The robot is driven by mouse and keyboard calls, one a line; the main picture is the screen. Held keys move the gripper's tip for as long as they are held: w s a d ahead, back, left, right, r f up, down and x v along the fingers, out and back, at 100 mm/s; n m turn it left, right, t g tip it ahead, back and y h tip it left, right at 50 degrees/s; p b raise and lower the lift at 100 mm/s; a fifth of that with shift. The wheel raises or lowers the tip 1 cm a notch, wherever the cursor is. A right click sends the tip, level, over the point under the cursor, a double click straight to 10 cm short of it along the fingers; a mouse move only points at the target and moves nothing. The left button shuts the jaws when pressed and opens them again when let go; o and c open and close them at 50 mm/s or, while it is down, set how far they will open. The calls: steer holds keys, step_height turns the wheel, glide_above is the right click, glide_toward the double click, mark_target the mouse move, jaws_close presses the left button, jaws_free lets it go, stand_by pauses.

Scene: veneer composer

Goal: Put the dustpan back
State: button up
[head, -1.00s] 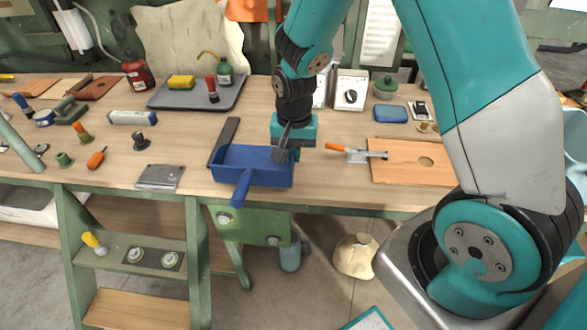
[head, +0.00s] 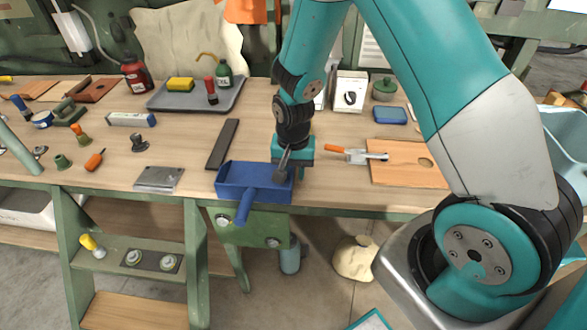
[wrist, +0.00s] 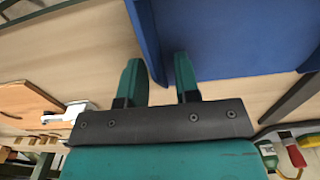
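The blue dustpan (head: 240,176) is at the bench's front edge, with its handle (head: 244,206) pointing out past the edge toward me. Whether its pan rests on the bench or is slightly raised I cannot tell. My gripper (head: 284,172) points down at the pan's right side wall. In the wrist view the dustpan's wall (wrist: 147,40) runs between the two fingers of my gripper (wrist: 158,78), one on each side. The contact itself is partly hidden.
A dark flat bar (head: 222,145) lies behind the dustpan on the bench (head: 185,150). A metal plate (head: 158,178) lies to its left. An orange-handled tool (head: 355,153) and a wooden board (head: 405,172) lie to the right. A grey tray (head: 232,92) stands farther back.

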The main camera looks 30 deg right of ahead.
step_height(320, 180, up, 12)
steer(key=s+a+r+n+y, duration=0.2)
steer(key=s+a+r+n, duration=0.5)
steer(key=s, duration=0.3)
steer(key=s+a+r+n+y, duration=0.2)
steer(key=s+a+r+n, duration=0.3)
steer(key=s+r+n, duration=0.45)
steer(key=r+m+p, duration=0.1)
steer(key=r+p, duration=0.1)
steer(key=p, duration=0.1)
steer(key=s+r+m+p, duration=0.1)
steer(key=r+p, duration=0.1)
steer(key=p, duration=0.2)
steer(key=shift+r, duration=0.25)
